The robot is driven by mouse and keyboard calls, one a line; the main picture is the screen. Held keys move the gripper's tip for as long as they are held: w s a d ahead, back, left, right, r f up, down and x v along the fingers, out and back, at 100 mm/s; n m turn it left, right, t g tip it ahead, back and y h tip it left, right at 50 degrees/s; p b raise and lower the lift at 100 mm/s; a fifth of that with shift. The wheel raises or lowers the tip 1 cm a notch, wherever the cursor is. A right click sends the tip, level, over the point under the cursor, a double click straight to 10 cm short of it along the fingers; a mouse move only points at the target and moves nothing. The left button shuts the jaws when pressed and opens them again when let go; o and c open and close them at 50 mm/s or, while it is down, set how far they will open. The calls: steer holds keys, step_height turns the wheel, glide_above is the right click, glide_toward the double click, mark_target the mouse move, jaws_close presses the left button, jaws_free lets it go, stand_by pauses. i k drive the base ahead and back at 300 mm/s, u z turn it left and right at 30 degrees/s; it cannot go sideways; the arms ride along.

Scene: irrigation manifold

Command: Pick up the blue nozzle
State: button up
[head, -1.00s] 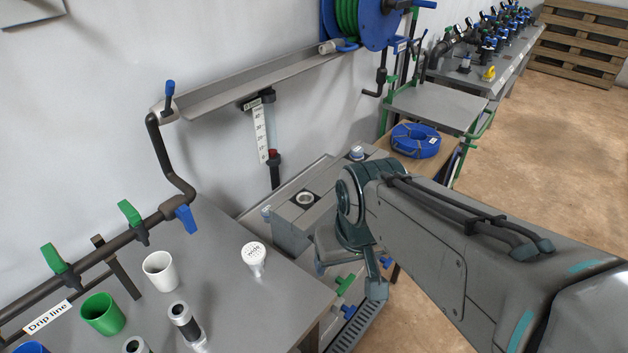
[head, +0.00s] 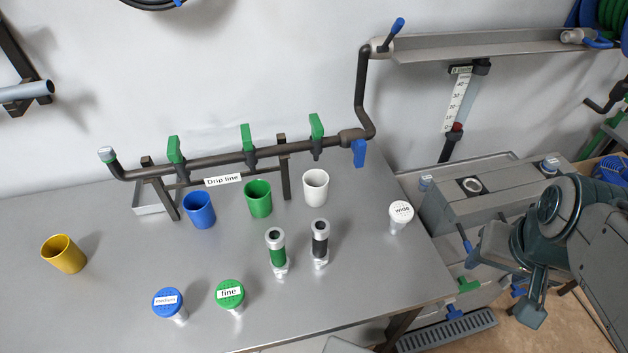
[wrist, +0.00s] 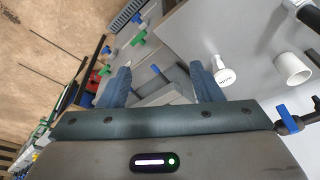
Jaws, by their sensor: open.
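The blue nozzle (head: 168,303) stands near the front edge of the grey table, its round blue top bearing a white label too small to read surely. A green nozzle labelled "fine" (head: 230,295) stands just right of it. A white nozzle labelled "wide" (head: 400,215) is near the table's right end; it also shows in the wrist view (wrist: 224,74). My gripper (wrist: 160,75) is open and empty, its two fingers apart. It is off the table's right side, far from the blue nozzle. The blue nozzle is not in the wrist view.
Blue (head: 199,211), green (head: 258,199), white (head: 316,187) and yellow cups (head: 63,254) stand on the table (head: 110,310). Two upright cylinders, green (head: 277,250) and black (head: 320,243), stand mid-table. The drip line pipe (head: 215,158) runs along the back. Grey tank (head: 480,205) at right.

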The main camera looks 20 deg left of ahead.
mark_target(167, 304)
steer(key=u, duration=3.7)
steer(key=i, duration=0.4)
steer(key=z, duration=2.3)
